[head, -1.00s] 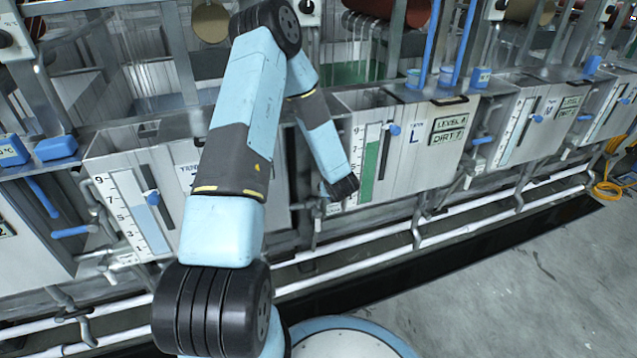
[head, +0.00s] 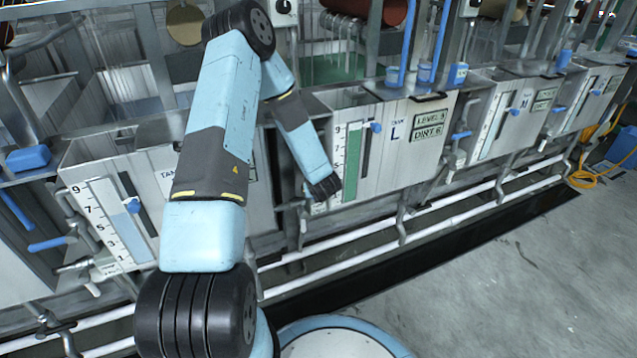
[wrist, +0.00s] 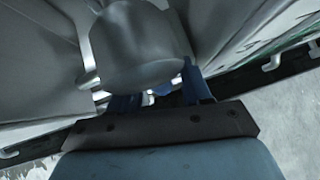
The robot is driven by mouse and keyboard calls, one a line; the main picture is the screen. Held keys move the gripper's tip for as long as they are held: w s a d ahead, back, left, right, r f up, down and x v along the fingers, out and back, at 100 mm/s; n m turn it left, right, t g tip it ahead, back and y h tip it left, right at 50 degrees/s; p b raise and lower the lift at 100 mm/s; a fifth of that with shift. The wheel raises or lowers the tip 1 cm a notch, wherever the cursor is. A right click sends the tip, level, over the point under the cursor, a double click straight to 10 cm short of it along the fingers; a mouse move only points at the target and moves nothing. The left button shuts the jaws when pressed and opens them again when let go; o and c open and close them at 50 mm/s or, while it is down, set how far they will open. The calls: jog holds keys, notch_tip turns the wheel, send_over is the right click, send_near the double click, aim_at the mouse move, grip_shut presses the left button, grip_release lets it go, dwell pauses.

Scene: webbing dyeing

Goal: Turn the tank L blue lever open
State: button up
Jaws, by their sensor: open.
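Tank L (head: 400,160) is a pale grey box with a green level strip, right of my arm in the head view. My gripper (head: 325,188) is low at the tank's front left corner. In the wrist view my open gripper (wrist: 160,98) shows two dark blue pieces, apparently its fingers, with a grey rounded metal part (wrist: 135,48) just beyond and partly over them. I cannot make out the tank L blue lever; my arm and gripper hide the area left of the tank. Whether the gripper touches anything cannot be told.
Another tank with a blue lever (head: 48,243) stands at left. A further blue lever (head: 461,135) shows between tank L and tank M (head: 505,115). White pipes (head: 440,225) run low along the front. The grey floor (head: 480,290) at right is clear; a yellow hose (head: 585,180) lies beyond.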

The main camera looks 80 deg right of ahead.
jog(key=v, duration=1.3)
jog(key=shift+a+r, duration=0.25)
jog(key=shift+s, duration=0.2)
